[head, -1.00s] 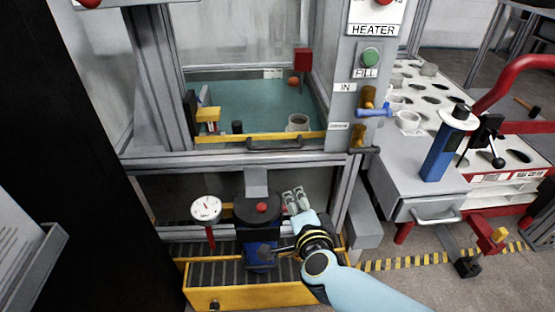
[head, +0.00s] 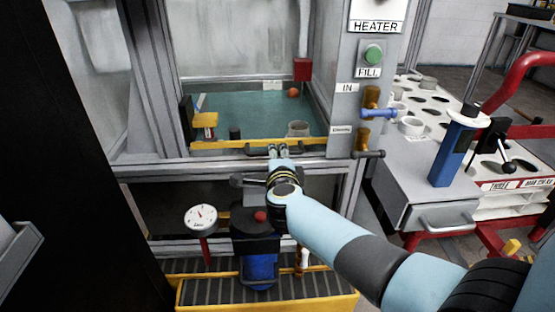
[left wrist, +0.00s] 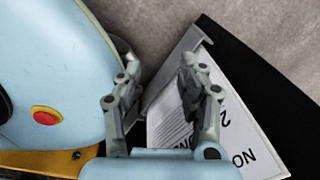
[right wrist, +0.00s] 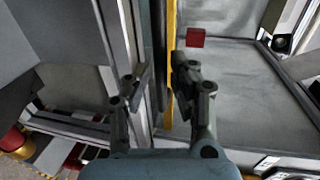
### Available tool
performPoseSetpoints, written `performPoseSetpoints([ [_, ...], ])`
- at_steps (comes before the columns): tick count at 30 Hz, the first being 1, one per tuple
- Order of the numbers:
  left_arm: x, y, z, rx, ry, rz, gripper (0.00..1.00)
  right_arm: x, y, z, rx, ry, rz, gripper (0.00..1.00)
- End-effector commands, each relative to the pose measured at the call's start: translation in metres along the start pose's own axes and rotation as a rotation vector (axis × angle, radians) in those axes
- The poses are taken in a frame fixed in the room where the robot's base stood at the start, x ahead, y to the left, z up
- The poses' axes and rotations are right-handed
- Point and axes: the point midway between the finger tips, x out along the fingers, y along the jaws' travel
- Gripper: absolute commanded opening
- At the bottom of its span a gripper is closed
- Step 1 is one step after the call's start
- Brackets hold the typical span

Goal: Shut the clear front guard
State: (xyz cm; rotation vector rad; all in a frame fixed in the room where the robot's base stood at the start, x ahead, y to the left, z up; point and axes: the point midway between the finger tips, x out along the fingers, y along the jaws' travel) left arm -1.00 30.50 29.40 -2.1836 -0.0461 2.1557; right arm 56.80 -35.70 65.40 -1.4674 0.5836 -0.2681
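A yellow-edged bar with a dark handle (head: 250,151) crosses the bottom of the machine's front opening in the head view; it looks like an edge of the clear front guard. The clear panel itself is hard to make out. The yellow edge (right wrist: 170,70) also shows in the right wrist view. My right gripper (head: 278,150) is at the right end of the handle, with its fingers apart. Whether it touches the handle is unclear. My left gripper (left wrist: 155,85) is open and empty beside a grey holder with printed sheets; it is outside the head view.
Behind the opening are a teal bed (head: 250,108), a red block (head: 302,69) and a small orange ball (head: 293,92). A gauge (head: 201,218) and a blue device (head: 260,262) stand below. The control post (head: 366,100) and a bench (head: 425,205) are at the right.

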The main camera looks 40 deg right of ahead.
Motion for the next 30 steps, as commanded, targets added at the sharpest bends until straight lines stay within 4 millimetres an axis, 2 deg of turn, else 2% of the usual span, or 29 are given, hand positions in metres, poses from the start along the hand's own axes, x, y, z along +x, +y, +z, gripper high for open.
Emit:
performPoseSetpoints([
  [8, 0.0, -0.0009, -0.0008, 0.0, 0.001, -0.001, 0.4, 0.0017, -0.0004, -0.0002, 0.0, 0.0, 0.0, 0.23],
  [13, 0.0, -0.0023, -0.0007, 0.001, 0.001, -0.003, 0.4, 0.0015, -0.0003, -0.0002, 0.0, 0.0, 0.0, 0.01],
  [26, -0.0005, -0.0031, -0.0006, 0.001, 0.001, -0.003, 0.4, 0.0011, -0.0005, -0.0002, 0.0, 0.0, 0.001, 0.0],
  [30, -0.0086, -0.0037, -0.0034, 0.001, 0.007, -0.004, 0.4, -0.0005, -0.0094, 0.0, 0.001, 0.0, -0.001, 0.0],
])
